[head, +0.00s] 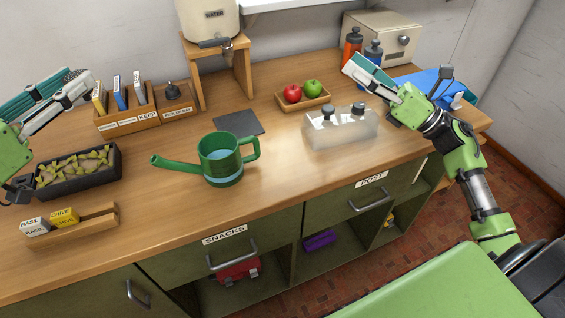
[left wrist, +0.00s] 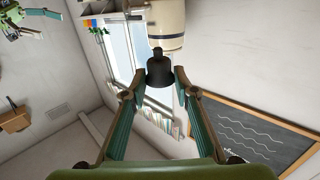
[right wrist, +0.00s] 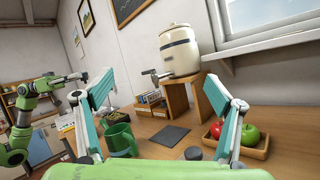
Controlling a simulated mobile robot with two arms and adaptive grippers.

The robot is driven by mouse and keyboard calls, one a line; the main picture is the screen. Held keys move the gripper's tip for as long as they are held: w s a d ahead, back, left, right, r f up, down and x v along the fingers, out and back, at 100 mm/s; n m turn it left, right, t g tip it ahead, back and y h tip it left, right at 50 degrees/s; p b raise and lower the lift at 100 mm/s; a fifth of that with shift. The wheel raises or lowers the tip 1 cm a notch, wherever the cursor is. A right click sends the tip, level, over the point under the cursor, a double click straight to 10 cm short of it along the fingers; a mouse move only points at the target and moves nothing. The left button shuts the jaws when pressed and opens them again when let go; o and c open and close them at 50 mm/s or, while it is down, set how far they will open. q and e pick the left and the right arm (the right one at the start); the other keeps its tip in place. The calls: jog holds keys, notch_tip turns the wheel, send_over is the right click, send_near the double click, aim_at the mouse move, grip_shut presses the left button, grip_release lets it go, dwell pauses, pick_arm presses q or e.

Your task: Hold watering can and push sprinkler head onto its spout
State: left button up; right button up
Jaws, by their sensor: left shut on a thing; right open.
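The green watering can (head: 222,165) stands upright on the wooden counter, spout to the left and handle to the right. It also shows in the right wrist view (right wrist: 120,140), partly behind a finger. My left gripper (head: 82,80) is raised at the upper left, away from the can. It is shut on a dark, bell-shaped piece, seemingly the sprinkler head (left wrist: 159,70), which shows between its fingertips in the left wrist view. My right gripper (right wrist: 160,88) is open and empty, above the right part of the counter, apart from the can.
A black planter (head: 80,186) and a wooden label rack (head: 85,232) lie left of the can. A wooden organizer (head: 130,122), a stand with a water crock (head: 208,18), a fruit tray (head: 305,103) and a translucent bin (head: 340,133) surround it. Counter is clear in front of the can.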

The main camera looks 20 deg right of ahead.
jog(key=s+a+f+n+g, duration=0.1)
jog(key=a+f+n+g, duration=0.35)
jog(key=a+f, duration=0.65)
jog(key=n+g+y, duration=0.1)
jog(key=n+g, duration=0.2)
send_near(240, 159)
jog(key=shift+w+r, duration=0.3)
jog(key=shift+a+f, duration=0.15)
jog(key=shift+a, duration=0.1)
jog(key=x, duration=1.1)
jog(key=shift+w+a+f, duration=0.15)
jog(key=shift+a, duration=0.2)
jog(key=c, duration=1.6)
jog(key=shift+o, duration=0.2)
